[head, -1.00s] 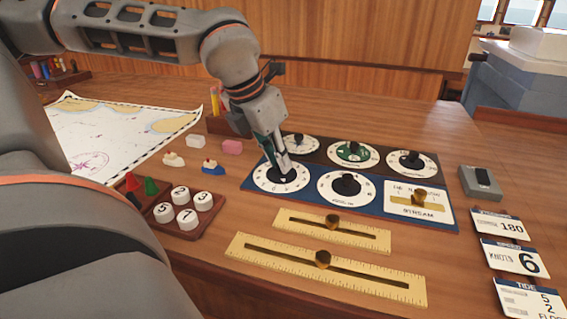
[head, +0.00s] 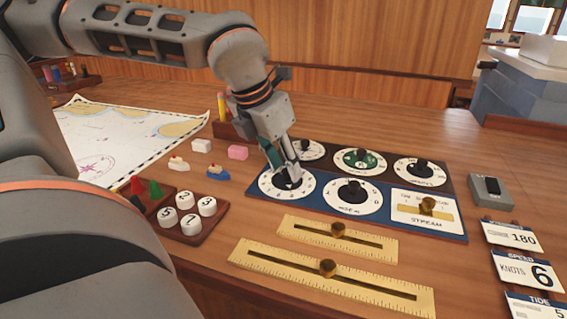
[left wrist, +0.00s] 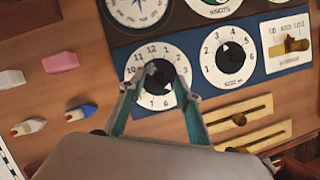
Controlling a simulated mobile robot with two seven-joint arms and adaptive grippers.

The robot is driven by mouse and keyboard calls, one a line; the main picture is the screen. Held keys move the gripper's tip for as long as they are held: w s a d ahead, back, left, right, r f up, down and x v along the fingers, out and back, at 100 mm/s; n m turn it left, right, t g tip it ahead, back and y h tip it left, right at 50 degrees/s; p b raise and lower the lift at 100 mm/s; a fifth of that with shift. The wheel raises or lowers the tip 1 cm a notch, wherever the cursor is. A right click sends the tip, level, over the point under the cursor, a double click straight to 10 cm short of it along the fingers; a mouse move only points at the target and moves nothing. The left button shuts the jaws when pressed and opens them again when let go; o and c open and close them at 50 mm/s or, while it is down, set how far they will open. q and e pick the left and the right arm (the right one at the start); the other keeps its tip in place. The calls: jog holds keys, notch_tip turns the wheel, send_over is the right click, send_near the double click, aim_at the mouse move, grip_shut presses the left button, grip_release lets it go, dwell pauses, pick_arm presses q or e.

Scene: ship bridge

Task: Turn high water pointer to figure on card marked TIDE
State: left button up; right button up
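The high water dial, a white disc (head: 266,190) with hour figures, is at the lower left of a blue panel. In the left wrist view it (left wrist: 146,94) has a black knob (left wrist: 160,77) with a white pointer mark toward the lower right; the right-hand figures are partly hidden. My left gripper (head: 289,176) is down over this dial. In the left wrist view its fingers (left wrist: 163,86) stand apart either side of the knob; contact cannot be told. The TIDE card (head: 540,305) is cut off at the bottom right, with a 5 showing. My right gripper is not seen.
The number dial (head: 352,212) and stream slider (head: 428,206) sit right of this dial, with more dials behind. Two yellow rulers (head: 330,282) lie in front. A chart (head: 110,145), small boats (head: 217,174) and a numbered peg tray (head: 185,212) are at left.

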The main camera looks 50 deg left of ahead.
pick_arm(q)
jog(key=v, duration=1.2)
dwell(0.4)
